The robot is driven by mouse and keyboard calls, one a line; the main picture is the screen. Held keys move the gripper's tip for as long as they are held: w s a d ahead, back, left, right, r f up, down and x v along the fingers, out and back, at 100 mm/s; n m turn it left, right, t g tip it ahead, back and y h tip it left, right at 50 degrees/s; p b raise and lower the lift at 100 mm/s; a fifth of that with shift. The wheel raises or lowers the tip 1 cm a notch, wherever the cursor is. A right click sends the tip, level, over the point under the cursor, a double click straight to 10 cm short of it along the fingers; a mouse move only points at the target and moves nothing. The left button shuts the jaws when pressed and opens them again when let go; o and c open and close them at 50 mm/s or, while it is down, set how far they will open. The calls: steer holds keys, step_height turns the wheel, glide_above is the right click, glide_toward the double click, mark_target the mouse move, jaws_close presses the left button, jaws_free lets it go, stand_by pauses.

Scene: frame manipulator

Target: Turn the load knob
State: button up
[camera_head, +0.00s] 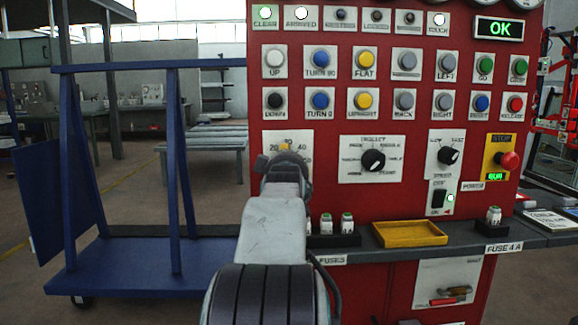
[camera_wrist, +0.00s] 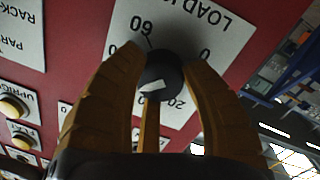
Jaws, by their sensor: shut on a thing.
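The load knob (camera_wrist: 165,72) is a dark round knob with a white pointer mark, seen in the wrist view on a white plate (camera_wrist: 215,35) lettered "LOAD" with numbers such as 60, 20 and 0. The plate appears rotated there, and the pointer mark slants toward the picture's lower left. My gripper (camera_wrist: 160,66) has its orange-brown fingers closed around the knob from both sides, with a third finger below. In the head view my gripper (camera_head: 285,150) is up against the load plate (camera_head: 297,137), and my arm hides the knob.
The red panel (camera_head: 330,210) carries rows of coloured buttons, a trolley selector knob (camera_head: 373,160), a speed knob (camera_head: 448,155) and a red stop button (camera_head: 509,160). Below, a ledge holds a yellow tray (camera_head: 409,242) and fuses (camera_head: 347,223). A blue frame cart (camera_head: 150,262) stands left.

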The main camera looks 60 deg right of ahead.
steer(key=shift+w+a+r, duration=0.1)
steer(key=shift+w+r, duration=0.05)
steer(key=shift+r, duration=0.2)
steer(key=o, duration=1.2)
steer(key=shift+f, duration=0.2)
steer(key=v, duration=1.2)
steer(key=shift+r, duration=0.15)
